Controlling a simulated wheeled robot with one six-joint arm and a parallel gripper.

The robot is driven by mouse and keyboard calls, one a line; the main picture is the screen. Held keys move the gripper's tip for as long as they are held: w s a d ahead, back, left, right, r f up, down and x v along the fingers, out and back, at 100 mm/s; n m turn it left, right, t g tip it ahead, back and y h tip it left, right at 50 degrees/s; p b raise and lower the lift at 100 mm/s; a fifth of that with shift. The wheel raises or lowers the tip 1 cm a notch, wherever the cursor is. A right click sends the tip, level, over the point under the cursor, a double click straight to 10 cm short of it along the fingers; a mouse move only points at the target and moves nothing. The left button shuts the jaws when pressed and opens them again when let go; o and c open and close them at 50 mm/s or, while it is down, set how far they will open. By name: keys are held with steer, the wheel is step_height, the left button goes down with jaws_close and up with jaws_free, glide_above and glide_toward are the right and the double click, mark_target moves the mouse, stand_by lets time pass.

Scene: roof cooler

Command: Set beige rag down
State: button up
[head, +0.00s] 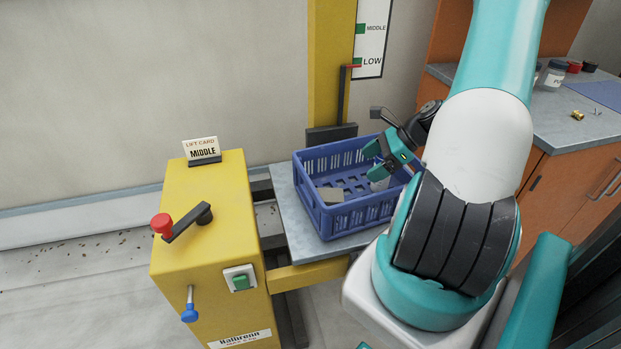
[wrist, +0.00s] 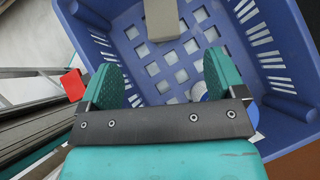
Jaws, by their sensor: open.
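My gripper (head: 376,162) is over the blue crate (head: 345,220), its fingers pointing down into it. In the wrist view the fingers of my gripper (wrist: 162,78) stand wide apart with nothing between them but the crate's lattice floor. A flat grey-beige piece (head: 330,195) lies in the crate at its near left; it also shows at the top of the wrist view (wrist: 161,18), ahead of the fingers and apart from them. It may be the beige rag, but I cannot tell cloth from block. No other beige rag shows.
A white and blue item (wrist: 201,90) is partly hidden behind my right finger. The crate stands on a grey lift platform (head: 287,205) beside a yellow control box (head: 205,225) with a MIDDLE card (head: 202,151). A counter (head: 560,130) with jars is at right.

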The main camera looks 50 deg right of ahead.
steer(key=w+a+r+n+g, duration=0.2)
steer(key=w+a+r+n, duration=0.1)
steer(key=a+r+n, duration=0.4)
steer(key=w+a+r+n+g, duration=0.1)
steer(key=w+a+r+n, duration=0.2)
steer(key=a, duration=0.6)
steer(key=w+a+r+n+g, duration=0.2)
steer(key=a+r+n, duration=0.2)
steer(key=a+n, duration=0.35)
steer(key=s+a+r+n+h, duration=0.1)
steer(key=s+a+r+n, duration=0.3)
steer(key=s+a+n, duration=0.4)
steer(key=s+a+r+n+g, duration=0.1)
steer(key=s+a+r+n, duration=0.3)
steer(key=s+a+n, duration=0.4)
steer(key=a+n, duration=0.1)
steer(key=a, duration=0.2)
steer(key=shift+g+h, duration=0.3)
steer(key=shift+h, duration=0.1)
